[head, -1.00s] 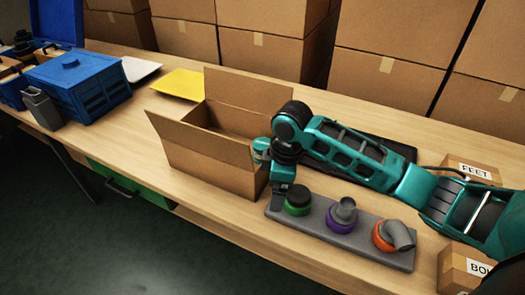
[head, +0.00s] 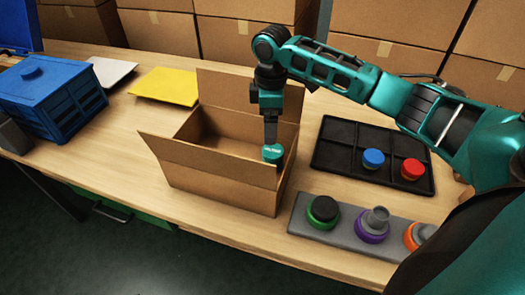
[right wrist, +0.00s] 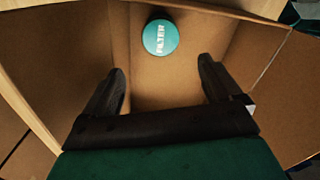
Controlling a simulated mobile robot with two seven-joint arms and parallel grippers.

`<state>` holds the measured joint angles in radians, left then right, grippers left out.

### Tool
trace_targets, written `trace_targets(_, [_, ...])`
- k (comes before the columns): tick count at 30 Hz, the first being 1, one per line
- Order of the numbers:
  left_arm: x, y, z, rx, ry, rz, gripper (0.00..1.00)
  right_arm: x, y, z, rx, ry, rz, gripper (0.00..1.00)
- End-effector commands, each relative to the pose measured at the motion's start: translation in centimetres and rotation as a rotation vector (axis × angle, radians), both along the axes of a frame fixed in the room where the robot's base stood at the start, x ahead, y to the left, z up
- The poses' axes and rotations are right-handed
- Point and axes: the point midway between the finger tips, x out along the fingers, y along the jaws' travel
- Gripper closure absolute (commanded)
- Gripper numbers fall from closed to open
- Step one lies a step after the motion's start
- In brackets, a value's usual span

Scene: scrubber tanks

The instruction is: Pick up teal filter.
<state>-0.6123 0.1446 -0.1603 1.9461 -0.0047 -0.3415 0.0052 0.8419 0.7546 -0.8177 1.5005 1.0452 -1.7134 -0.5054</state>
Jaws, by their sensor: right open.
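The teal filter (head: 273,154) is a small round cap by the right inner side of the open cardboard box (head: 215,182). In the right wrist view its teal face (right wrist: 160,38) reads "FILTER" and lies beyond the fingertips, between their lines. My right gripper (head: 270,140) points down over the box, just above the filter. In the right wrist view the right gripper (right wrist: 161,68) is open, with nothing between its fingers. I cannot tell whether the filter touches the box floor. My left gripper is not in view.
The box flaps stand up around the gripper. A grey holder (head: 343,234) with green, purple and orange ringed parts lies at front right. A black tray (head: 335,150) holds a blue and a red cap. A yellow sheet (head: 165,84) and blue crate (head: 55,100) are at left.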

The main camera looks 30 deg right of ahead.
Motion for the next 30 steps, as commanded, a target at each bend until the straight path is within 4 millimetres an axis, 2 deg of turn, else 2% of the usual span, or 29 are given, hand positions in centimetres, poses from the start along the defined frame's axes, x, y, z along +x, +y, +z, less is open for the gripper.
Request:
trace_targets(6, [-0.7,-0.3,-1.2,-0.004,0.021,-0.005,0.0,-0.1,0.0,-3.6,0.0,0.005,0.0,0.08])
trace_targets(12, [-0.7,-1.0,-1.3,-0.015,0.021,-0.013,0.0,-0.1,0.0,-6.8,-0.001,0.003,0.0,0.08])
trace_targets(17, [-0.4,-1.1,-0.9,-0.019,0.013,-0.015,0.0,-0.1,-0.1,-7.8,0.0,0.001,0.001,0.08])
trace_targets(25, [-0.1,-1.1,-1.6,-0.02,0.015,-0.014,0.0,-0.6,-0.6,-11.6,-0.001,0.003,0.0,0.08])
trace_targets(30, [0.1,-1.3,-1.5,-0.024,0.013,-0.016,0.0,-0.6,-0.6,-12.8,-0.001,0.002,0.0,0.08])
